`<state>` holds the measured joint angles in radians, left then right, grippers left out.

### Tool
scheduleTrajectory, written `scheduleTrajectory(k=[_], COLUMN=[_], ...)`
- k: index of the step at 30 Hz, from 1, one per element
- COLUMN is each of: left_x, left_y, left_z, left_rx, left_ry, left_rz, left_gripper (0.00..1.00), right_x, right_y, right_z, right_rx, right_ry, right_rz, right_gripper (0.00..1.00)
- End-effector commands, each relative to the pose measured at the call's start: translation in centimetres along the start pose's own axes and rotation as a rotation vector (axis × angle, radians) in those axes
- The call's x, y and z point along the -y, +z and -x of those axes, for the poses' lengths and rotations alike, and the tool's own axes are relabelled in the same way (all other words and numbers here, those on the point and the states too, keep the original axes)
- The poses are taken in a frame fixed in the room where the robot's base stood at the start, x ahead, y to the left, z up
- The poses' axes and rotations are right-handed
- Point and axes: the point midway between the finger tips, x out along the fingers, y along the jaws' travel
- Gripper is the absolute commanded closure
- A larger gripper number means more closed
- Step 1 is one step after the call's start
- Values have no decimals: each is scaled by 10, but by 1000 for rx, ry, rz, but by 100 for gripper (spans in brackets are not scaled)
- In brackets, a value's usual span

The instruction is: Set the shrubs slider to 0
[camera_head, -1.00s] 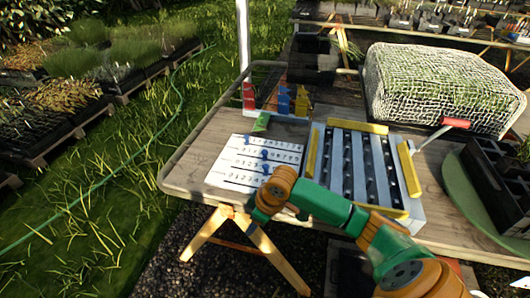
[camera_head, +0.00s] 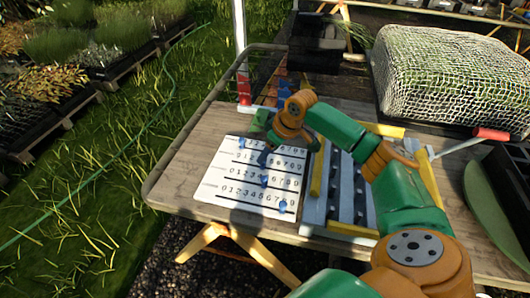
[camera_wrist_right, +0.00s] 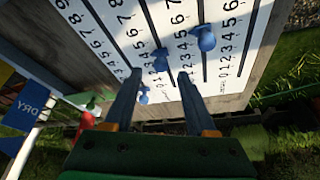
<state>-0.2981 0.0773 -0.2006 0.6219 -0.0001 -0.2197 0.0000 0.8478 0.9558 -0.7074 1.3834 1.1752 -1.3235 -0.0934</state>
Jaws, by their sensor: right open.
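The white slider board (camera_head: 215,190) lies on the wooden table, with several numbered rows and dark slots. Blue knobs show in the head view at the top row (camera_head: 241,143), a middle row (camera_head: 264,180) and the bottom row (camera_head: 282,206); row names are too small to read. My right gripper (camera_head: 266,156) is over the board's upper right part and hides part of a row. In the right wrist view the open gripper (camera_wrist_right: 160,76) points at the board, with one blue knob (camera_wrist_right: 160,60) just ahead between its fingertips. Another knob (camera_wrist_right: 205,38) is to the right. Contact is unclear.
A grey slatted rack with yellow edges (camera_head: 316,172) stands right of the board. Red and blue items (camera_head: 282,92) stand behind it. A netted plant tray (camera_head: 450,75) and a red-handled tool (camera_head: 490,134) are farther right. Grass lies left of the table.

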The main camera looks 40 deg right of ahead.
Motion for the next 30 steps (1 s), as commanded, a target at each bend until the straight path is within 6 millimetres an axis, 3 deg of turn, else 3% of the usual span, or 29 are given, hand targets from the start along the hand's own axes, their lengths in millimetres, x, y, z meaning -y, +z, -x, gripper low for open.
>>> scheduleTrajectory(k=[3,6,13,20,30], left_x=[1,1,1,1,2], left_y=[3,4,3,3,3], left_z=[-2,-2,-2,-2,-2], left_rx=[5,7,6,6,5], left_ry=[-1,-2,-2,-2,-2], left_rz=[0,-1,0,0,0], left_gripper=[50,50,50,50,50], right_x=[0,0,0,0,0], right_y=[0,0,0,0,1], right_z=[-21,-30,-31,-31,-31], right_rx=[1,0,1,1,1], right_ry=[0,0,2,1,1], right_rz=[-1,2,2,3,3], right_gripper=[43,43,43,100,100])
